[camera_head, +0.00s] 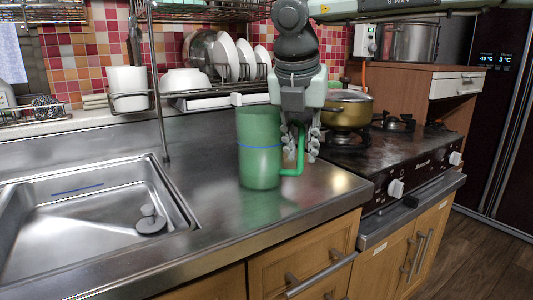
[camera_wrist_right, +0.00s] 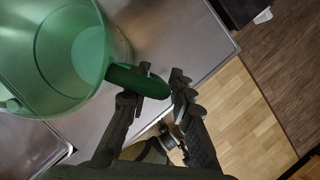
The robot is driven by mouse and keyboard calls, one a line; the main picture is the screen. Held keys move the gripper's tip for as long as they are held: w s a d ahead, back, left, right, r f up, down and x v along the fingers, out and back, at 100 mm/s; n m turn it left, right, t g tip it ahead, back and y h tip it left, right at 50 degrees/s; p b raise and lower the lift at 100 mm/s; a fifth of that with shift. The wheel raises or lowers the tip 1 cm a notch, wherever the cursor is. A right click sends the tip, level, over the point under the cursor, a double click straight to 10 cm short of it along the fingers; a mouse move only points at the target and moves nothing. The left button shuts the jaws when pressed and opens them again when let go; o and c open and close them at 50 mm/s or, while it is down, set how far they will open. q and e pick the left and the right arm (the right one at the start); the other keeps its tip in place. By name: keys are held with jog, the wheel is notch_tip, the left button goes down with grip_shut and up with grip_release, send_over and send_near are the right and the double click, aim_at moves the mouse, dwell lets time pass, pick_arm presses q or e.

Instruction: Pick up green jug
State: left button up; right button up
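My right gripper (camera_head: 302,143) points down at the handle. In the right wrist view, the jug (camera_wrist_right: 60,60) fills the upper left and looks empty. There the right gripper (camera_wrist_right: 155,92) has its fingers apart, with the dark green handle (camera_wrist_right: 138,80) reaching into the gap between them. I cannot tell whether a finger touches the handle. My left gripper is not in view.
A steel sink (camera_head: 90,215) lies left of the jug. A stove (camera_head: 410,150) with a brass-coloured pot (camera_head: 347,112) is close on the right. A dish rack with white plates (camera_head: 245,60) stands behind. The counter (camera_head: 215,150) around the jug is mostly clear.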

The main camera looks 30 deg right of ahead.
grip_shut()
